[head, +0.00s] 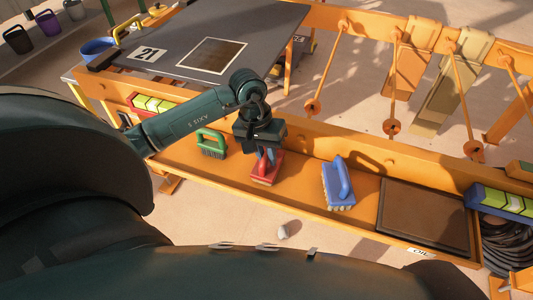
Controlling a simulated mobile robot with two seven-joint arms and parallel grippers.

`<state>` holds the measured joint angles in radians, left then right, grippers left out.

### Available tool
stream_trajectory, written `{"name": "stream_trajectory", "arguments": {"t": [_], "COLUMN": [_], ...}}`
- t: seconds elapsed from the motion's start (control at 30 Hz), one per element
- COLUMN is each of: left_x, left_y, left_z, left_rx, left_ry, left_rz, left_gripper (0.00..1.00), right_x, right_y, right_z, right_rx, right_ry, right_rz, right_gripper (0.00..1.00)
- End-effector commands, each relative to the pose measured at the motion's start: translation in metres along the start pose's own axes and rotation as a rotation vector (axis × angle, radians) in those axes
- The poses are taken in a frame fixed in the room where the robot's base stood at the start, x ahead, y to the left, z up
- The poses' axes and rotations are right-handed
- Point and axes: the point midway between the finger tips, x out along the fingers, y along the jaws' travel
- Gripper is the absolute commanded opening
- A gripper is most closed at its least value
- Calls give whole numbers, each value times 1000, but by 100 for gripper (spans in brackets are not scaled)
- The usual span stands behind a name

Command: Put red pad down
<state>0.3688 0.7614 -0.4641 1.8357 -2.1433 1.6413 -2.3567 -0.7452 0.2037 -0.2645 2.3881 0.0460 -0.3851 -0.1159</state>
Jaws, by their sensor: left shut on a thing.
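The red pad (266,169) has a flat red body with a raised handle. It is at the middle of the long orange tray (230,178). My left gripper (265,152) comes down over it from above and is shut on it. The gripper hides part of the handle. The pad is at or just above the tray floor; I cannot tell whether its underside touches. My right gripper is not in view.
A green brush (211,143) stands left of the red pad, and a blue brush (339,184) stands to its right. A dark brown panel (424,218) fills the tray's right end. Orange tray floor shows between the pad and the blue brush. A dark table (262,30) stands behind.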

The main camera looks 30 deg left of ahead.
Motion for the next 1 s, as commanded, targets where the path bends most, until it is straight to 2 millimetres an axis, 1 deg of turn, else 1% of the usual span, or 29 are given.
{"name": "stream_trajectory", "arguments": {"t": [0.07,0.1,0.37,0.57,0.7,0.77,0.87,1.0], "left_x": [3,3,2,2,-4,-12,-32,-64], "left_y": [0,0,0,0,0,0,0,0], "left_z": [0,0,0,0,0,-1,-1,-1], "left_rx": [0,0,0,0,1,1,2,2], "left_ry": [2,1,0,0,1,4,5,6], "left_rz": [0,0,0,0,0,-1,-2,-3], "left_gripper": [0,17,38,38,38,38,38,38], "right_x": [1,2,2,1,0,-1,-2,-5], "right_y": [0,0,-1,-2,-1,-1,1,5], "right_z": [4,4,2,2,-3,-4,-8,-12], "right_rx": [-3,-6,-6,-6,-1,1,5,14], "right_ry": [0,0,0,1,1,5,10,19], "right_rz": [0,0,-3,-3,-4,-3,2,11], "right_gripper": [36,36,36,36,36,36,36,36]}}
